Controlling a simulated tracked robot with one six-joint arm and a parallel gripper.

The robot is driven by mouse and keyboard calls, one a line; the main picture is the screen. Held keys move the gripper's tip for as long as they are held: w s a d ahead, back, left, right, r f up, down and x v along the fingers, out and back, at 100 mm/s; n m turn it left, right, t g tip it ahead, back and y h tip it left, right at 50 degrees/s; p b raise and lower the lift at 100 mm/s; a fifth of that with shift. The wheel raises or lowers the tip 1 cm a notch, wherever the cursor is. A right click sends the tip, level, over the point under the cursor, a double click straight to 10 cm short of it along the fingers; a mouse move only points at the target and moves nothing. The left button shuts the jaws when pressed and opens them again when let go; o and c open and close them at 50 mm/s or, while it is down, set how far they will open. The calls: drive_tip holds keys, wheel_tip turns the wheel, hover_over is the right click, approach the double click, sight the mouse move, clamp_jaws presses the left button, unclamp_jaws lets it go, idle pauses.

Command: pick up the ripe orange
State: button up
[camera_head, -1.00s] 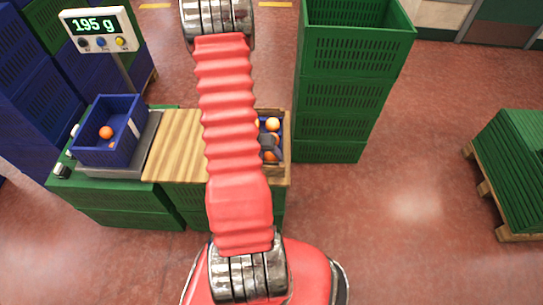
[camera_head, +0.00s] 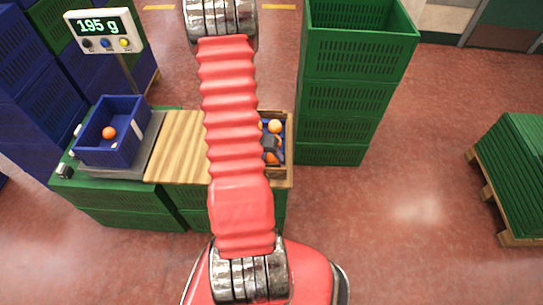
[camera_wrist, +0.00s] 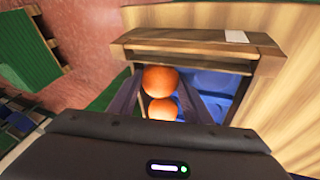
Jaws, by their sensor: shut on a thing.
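My gripper (camera_wrist: 160,88) is shut on an orange (camera_wrist: 160,80), whose round upper side shows between the two dark fingers in the wrist view. A second orange (camera_wrist: 163,109) shows just below it, partly hidden by my gripper's body. In the head view my gripper sits over a wooden-framed box (camera_head: 289,172) with a blue inside, at the right end of the table. An orange (camera_head: 275,126) lies at the back of that box, and more orange fruit shows beside the fingers. My arm hides part of the box. I cannot tell ripeness from colour here.
A blue crate (camera_head: 137,146) with one orange (camera_head: 109,133) stands on a scale at the left; its display (camera_head: 99,27) reads 195 g. A bare wooden board (camera_head: 178,148) lies between. Stacked green crates (camera_head: 335,100) rise close to the right of the box.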

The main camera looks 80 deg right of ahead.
sight(271, 155)
wheel_tip(271, 155, up, 10)
drive_tip(key=shift+f, duration=0.15)
idle(0.4)
drive_tip(key=shift+w, duration=0.15)
idle(0.4)
drive_tip(key=shift+w, duration=0.3)
drive_tip(key=w+a+n+t, duration=0.1)
drive_tip(key=w+a+n, duration=0.3)
drive_tip(key=w, duration=0.6)
drive_tip(key=w+a+n+t+h, duration=0.1)
drive_tip(key=w+a+n, duration=0.1)
drive_tip(key=w+a, duration=0.6)
drive_tip(key=w+a+n+t, duration=0.1)
drive_tip(key=w+a+n, duration=0.25)
drive_tip(key=w, duration=0.75)
drive_tip(key=w+a+n+t, duration=0.1)
drive_tip(key=w+a+n, duration=0.2)
drive_tip(key=a, duration=1.2)
drive_tip(key=w+a+n+t, duration=0.2)
drive_tip(key=w+a+n, duration=0.2)
drive_tip(key=w+a, duration=0.5)
drive_tip(key=a, duration=0.6)
drive_tip(key=shift+w+a+t+y, duration=0.15)
drive_tip(key=shift+a+t+y, duration=0.15)
drive_tip(key=shift+a+y, duration=0.1)
drive_tip(key=shift+w+n, duration=0.1)
drive_tip(key=shift+n, duration=0.15)
